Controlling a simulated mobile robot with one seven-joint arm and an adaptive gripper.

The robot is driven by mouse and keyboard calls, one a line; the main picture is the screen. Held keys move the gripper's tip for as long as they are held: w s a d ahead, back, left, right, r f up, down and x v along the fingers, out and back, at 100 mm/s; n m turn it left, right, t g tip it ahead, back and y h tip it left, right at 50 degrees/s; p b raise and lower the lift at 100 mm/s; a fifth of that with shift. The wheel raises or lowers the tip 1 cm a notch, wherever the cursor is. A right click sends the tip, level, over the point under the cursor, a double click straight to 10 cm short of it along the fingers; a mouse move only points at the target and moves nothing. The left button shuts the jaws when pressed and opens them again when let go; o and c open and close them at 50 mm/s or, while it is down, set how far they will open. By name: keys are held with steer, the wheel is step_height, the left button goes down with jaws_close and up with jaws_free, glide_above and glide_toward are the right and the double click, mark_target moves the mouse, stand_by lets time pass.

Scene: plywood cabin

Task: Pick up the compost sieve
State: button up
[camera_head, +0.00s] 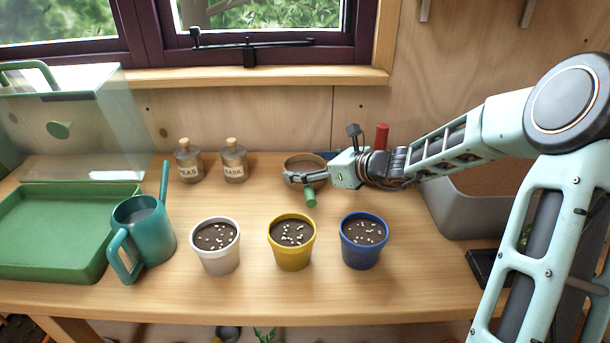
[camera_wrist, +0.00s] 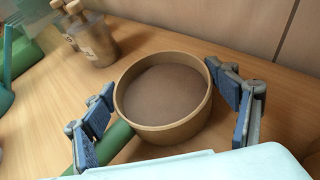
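The compost sieve (camera_head: 304,162) is a round, tan-rimmed sieve with a brownish mesh, at the back middle of the bench. It fills the middle of the wrist view (camera_wrist: 165,130). My gripper (camera_head: 297,177) is open and low at the sieve's near side; in the wrist view its blue-padded fingers (camera_wrist: 158,85) stand either side of the rim. The left finger is clearly apart from the rim; the right one is very close, and I cannot tell if it touches. A green cylinder (camera_head: 310,196) pokes out beside the sieve under my gripper; whether it is joined to the sieve is unclear.
Two corked jars (camera_head: 189,161) stand left of the sieve. White (camera_head: 217,262), yellow (camera_head: 292,258) and blue (camera_head: 361,254) pots stand in front. A teal watering can (camera_head: 150,250) and green tray (camera_head: 60,262) are left. A red cylinder (camera_head: 381,136) and grey bin (camera_head: 468,224) are right.

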steer(key=c, duration=0.4)
steer(key=shift+c, duration=0.2)
steer(key=shift+r, duration=0.65)
step_height(320, 180, up, 2)
steer(key=shift+s+r+p, duration=0.1)
steer(key=shift+r+p, duration=0.15)
steer(key=shift+p, duration=0.4)
steer(key=s+r, duration=0.3)
steer(key=s+r+p, duration=0.1)
steer(key=r, duration=0.1)
steer(key=shift+s+a, duration=0.2)
steer(key=shift+a, duration=0.2)
steer(key=s+a+r+p, duration=0.1)
steer(key=s+r, duration=0.3)
steer(key=s, duration=0.5)
steer(key=shift+a+r+p, duration=0.25)
steer(key=shift+p, duration=0.1)
